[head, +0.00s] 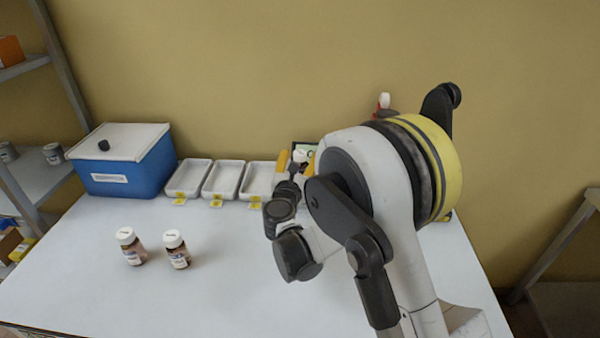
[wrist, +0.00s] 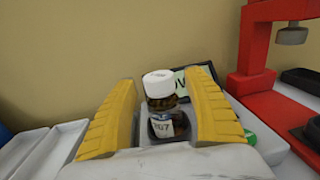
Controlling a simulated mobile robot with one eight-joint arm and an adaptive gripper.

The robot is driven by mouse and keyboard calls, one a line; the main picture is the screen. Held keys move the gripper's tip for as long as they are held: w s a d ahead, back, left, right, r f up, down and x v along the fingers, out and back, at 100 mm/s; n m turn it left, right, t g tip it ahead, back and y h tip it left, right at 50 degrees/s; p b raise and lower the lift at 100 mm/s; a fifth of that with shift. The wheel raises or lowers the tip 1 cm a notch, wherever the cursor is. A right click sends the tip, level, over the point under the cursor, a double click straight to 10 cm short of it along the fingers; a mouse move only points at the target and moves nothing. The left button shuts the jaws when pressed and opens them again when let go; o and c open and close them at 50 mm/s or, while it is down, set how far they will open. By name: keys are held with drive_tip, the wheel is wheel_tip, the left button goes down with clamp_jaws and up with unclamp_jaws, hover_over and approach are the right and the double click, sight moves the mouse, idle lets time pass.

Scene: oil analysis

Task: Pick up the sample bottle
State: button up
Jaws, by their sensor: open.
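A brown sample bottle with a white cap and a pale label (wrist: 162,104) stands upright between the two yellow fingers of my gripper (wrist: 163,80) in the wrist view. My gripper is open, with a gap showing on both sides of the bottle. The bottle's base is in or in front of a dark square-looking holder (wrist: 181,128); its lowest part is hidden. In the head view my gripper (head: 296,163) is at the back of the table, and the bottle's white cap (head: 300,156) shows there. Two similar bottles, (head: 131,247) and (head: 176,250), stand at the left front.
Several white trays (head: 222,180) with yellow tags line the back edge beside a blue box with a white lid (head: 125,160). A red stand (wrist: 255,80) is right of the bottle. A dark-framed display (wrist: 205,72) is behind it. The table's front middle is clear.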

drive_tip(key=shift+c, duration=0.6)
clamp_jaws()
drive_tip(key=shift+r, duration=0.1)
